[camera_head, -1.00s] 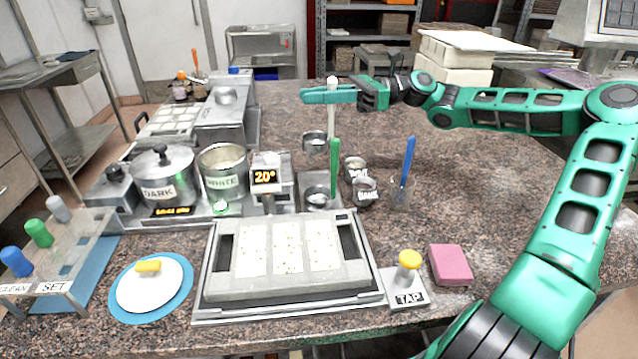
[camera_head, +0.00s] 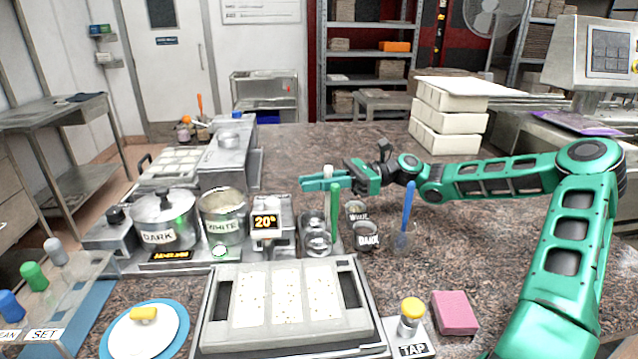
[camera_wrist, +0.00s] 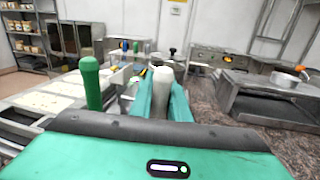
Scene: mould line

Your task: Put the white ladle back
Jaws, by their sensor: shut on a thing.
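My gripper (camera_head: 326,183) is shut on the upper handle of the white ladle (camera_head: 328,171). In the wrist view the white handle (camera_wrist: 162,92) stands between the two green fingers. The ladle is upright, its metal bowl low at the rack behind the mould. The green-handled ladle (camera_head: 335,208) stands close beside it, and its handle (camera_wrist: 91,82) is just left of my fingers in the wrist view. I cannot tell whether the white ladle's bowl touches the rack. The pot labelled WHITE (camera_head: 222,222) stands to the left.
The DARK pot (camera_head: 165,222) is farther left. Small cups labelled WHITE (camera_head: 357,211) and DARK (camera_head: 366,236), and a clear cup with a blue-handled tool (camera_head: 407,205), stand close on the right. The mould (camera_head: 237,305) lies in front. The counter behind my gripper is clear.

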